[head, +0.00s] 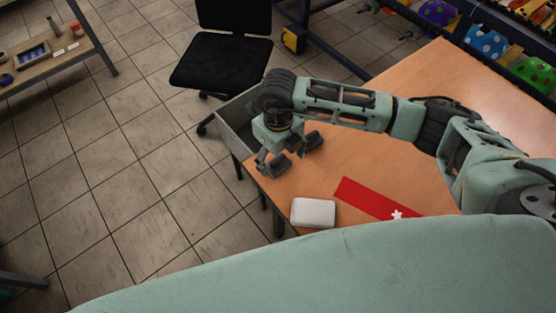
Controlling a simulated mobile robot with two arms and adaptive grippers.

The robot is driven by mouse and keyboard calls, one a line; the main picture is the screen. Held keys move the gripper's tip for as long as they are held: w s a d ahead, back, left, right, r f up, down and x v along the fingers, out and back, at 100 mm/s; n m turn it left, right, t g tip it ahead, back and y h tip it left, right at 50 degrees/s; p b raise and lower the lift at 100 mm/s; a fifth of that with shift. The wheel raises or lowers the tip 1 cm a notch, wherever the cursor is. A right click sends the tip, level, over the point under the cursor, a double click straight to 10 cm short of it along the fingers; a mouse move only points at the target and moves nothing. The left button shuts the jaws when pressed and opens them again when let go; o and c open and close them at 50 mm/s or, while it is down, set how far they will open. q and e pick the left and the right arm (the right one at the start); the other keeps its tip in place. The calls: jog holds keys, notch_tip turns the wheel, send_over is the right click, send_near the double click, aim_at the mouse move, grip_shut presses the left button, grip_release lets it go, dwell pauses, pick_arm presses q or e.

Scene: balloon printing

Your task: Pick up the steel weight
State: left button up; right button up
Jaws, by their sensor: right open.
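A pale grey block with rounded edges (313,213) lies on the wooden table (385,155) near its front left corner. It looks like the steel weight, though I cannot be sure of its material. My right gripper (294,158) is open and empty, pointing down over the table's left end. It is beyond the block in the picture and apart from it. My left gripper is not in view.
A red strip with a white star (375,198) lies right of the block. A grey open tray (232,130) is at the table's left edge. A black chair (222,60) stands behind. Colourful spotted balloons (487,42) sit in a rack at the back right.

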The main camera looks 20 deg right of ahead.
aim_at(278, 159)
jog(key=f, duration=0.2)
jog(key=shift+w+f, duration=0.25)
jog(key=shift+f, duration=0.3)
jog(key=shift+c, duration=1.3)
jog(key=c, duration=1.3)
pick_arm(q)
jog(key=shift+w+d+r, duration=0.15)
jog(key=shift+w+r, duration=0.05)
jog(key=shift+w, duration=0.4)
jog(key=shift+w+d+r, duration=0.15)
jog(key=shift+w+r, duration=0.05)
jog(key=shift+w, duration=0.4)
pick_arm(e)
jog(key=shift+c, duration=0.7)
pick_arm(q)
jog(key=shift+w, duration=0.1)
pick_arm(e)
jog(key=shift+r, duration=0.1)
